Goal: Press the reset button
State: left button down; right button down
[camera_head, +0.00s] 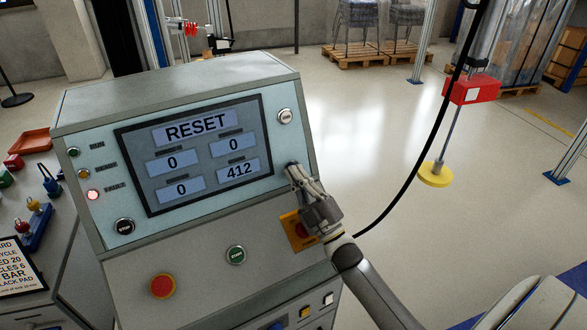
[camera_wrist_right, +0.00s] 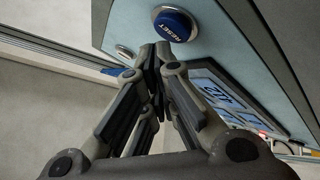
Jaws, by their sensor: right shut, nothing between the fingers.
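The blue round reset button (camera_wrist_right: 173,25), labelled RESET, shows in the right wrist view on the light blue panel. In the head view my right gripper (camera_head: 294,171) is at the panel's right edge, just right of the screen, and its tips hide most of the button there. In the right wrist view my right gripper (camera_wrist_right: 158,58) is shut and empty, with its tips close to the button's lower edge. I cannot tell whether they touch it. The screen (camera_head: 195,152) reads RESET, with 0, 0, 0 and 412. My left gripper is out of view.
A silver button (camera_head: 285,116) is above my right gripper. A red lamp (camera_head: 93,195) is lit at the left. A black cable (camera_head: 430,130) hangs at the right.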

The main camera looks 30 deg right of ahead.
jog(key=shift+s+f+h+p, duration=0.15)
jog(key=shift+s+f+p, duration=0.05)
jog(key=shift+s+p, duration=0.4)
jog(key=shift+s+f+h+p, duration=0.2)
jog(key=shift+s+p, duration=0.25)
jog(key=shift+s, duration=0.15)
jog(key=shift+s+r+p, duration=0.2)
jog(key=shift+s+p, duration=0.05)
jog(key=shift+s, duration=0.3)
jog(key=shift+s+r+p, duration=0.2)
jog(key=shift+s, duration=0.35)
